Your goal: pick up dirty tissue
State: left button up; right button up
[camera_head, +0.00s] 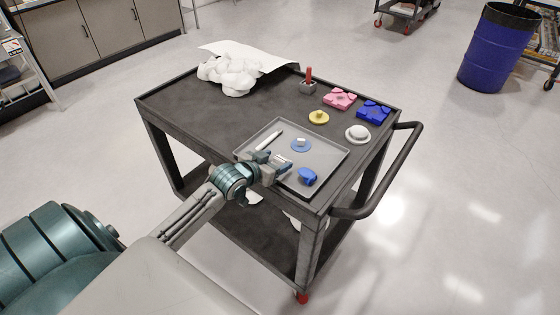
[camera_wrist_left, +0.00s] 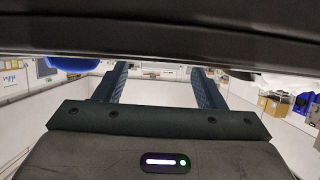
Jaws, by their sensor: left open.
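A crumpled white tissue pile (camera_head: 230,74) lies at the far left of the dark cart top, beside a white sheet (camera_head: 258,56). White pieces, perhaps tissue, show on the lower shelf (camera_head: 292,217), partly hidden by the cart's front edge; I cannot tell which tissue is dirty. My left gripper (camera_head: 284,168) is at the front edge of the grey tray (camera_head: 325,158), well short of the white pile. In the left wrist view its fingers (camera_wrist_left: 160,80) stand apart with nothing visible between them. My right gripper is not in view.
The tray holds a white stick (camera_head: 269,140), a blue disc (camera_head: 300,146) and a blue item (camera_head: 308,177). Behind it are a yellow knob (camera_head: 319,117), pink block (camera_head: 340,98), blue block (camera_head: 373,111) and white round piece (camera_head: 358,134). The cart's handle (camera_head: 397,175) sticks out right.

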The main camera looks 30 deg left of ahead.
pick_arm(q)
jog(key=shift+x, duration=1.45)
jog(key=c, duration=0.9)
jog(key=shift+r, duration=0.1)
jog(key=shift+c, duration=0.3)
